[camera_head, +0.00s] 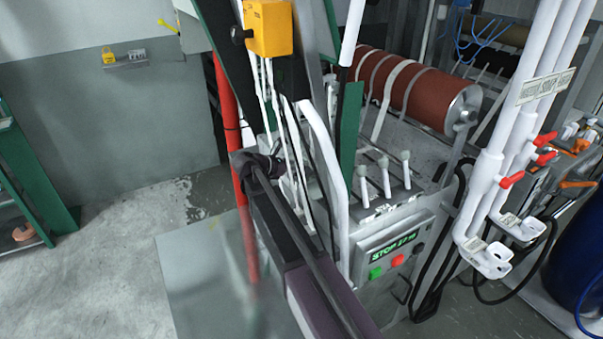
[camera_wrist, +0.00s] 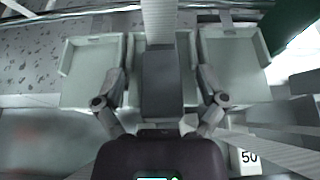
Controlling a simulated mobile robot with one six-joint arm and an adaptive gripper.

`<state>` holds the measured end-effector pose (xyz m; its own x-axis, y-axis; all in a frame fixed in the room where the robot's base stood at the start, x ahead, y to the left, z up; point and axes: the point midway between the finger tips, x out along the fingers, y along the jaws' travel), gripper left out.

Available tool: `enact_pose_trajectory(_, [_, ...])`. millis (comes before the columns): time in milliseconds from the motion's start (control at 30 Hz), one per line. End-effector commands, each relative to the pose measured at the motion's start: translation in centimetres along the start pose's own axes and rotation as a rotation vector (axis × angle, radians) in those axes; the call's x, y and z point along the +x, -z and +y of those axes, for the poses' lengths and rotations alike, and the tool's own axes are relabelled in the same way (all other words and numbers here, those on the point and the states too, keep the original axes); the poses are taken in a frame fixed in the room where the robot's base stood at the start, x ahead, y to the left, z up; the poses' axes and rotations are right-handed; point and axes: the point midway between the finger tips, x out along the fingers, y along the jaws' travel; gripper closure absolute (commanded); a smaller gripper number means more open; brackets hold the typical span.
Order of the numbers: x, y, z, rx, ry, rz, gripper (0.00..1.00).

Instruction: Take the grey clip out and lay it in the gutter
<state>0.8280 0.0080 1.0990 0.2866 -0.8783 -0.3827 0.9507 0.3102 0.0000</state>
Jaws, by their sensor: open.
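In the wrist view a dark grey block (camera_wrist: 168,84), which looks like the grey clip, sits at the end of a pale ribbed webbing strip (camera_wrist: 156,20). My gripper (camera_wrist: 161,78) is open, with one finger on each side of the block and gaps visible between. Three pale grey-green shallow trays (camera_wrist: 93,82) lie behind it, left, middle and right; I cannot tell whether they are the gutter. In the head view my arm reaches to the machine's left side; clip and fingertips cannot be made out there.
A control panel reading STOP (camera_head: 393,248) and white upright levers (camera_head: 384,175) stand right of my arm. White pipes with red valves (camera_head: 512,180) stand at right.

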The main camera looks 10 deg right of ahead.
Motion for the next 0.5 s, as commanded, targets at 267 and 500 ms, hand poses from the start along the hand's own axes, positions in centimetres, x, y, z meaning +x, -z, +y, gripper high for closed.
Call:
enact_pose_trajectory(267, [0.0, 0.0, 0.0, 0.0, 0.0, 0.0, 0.56])
enact_pose_trajectory(500, [0.01, 0.01, -0.01, 0.0, 0.0, 0.0, 0.98])
